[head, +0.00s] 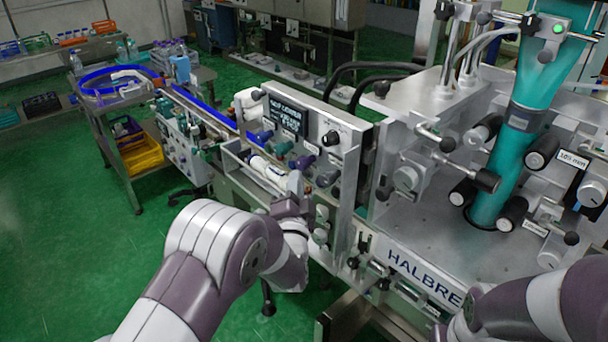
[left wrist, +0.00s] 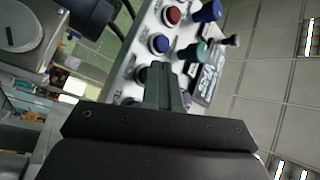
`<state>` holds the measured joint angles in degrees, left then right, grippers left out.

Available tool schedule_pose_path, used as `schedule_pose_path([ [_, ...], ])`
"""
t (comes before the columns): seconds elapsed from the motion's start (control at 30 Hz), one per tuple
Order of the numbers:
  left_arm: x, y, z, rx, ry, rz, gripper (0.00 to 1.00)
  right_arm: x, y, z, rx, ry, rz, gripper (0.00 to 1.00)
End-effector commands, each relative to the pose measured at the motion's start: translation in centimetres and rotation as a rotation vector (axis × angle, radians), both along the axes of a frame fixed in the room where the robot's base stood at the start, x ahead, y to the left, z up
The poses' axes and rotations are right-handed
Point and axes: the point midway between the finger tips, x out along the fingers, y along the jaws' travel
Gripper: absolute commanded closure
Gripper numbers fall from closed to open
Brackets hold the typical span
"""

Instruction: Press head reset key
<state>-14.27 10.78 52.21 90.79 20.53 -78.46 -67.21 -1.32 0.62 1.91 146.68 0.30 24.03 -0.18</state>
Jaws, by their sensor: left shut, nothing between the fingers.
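My left gripper (head: 296,186) is shut and empty, pointing up in front of the machine's upright control panel (head: 345,130). In the left wrist view its closed fingers (left wrist: 163,85) overlap the lower part of the panel (left wrist: 140,38). Buttons and knobs stick out there: a red one (left wrist: 172,15), a blue one (left wrist: 158,43), a teal one (left wrist: 194,52) and a dark blue one (left wrist: 207,10). A dark round one shows just left of the fingers. The labels are too small to read, so I cannot tell which is the head reset key. Contact cannot be told. My right gripper is out of view.
A black display (head: 286,116) and a black knob (head: 331,138) are on the panel. To the right stand rollers and a teal sleeve tube (head: 510,165). A conveyor runs back left to a cart with a yellow crate (head: 140,153). Green floor (head: 60,240) is open at left.

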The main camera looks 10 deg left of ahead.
Motion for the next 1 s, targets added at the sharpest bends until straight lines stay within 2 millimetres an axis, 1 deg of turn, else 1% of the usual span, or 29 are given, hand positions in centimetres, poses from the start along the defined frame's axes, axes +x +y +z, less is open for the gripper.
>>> schedule_pose_path([
  [0.63, 0.2, -0.2, 0.1, 0.000, -0.001, 0.000, 1.00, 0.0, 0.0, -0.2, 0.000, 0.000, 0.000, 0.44],
  [1.0, -1.0, 0.8, 0.1, 0.000, -0.001, 0.000, 1.00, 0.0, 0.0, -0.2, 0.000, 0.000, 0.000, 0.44],
])
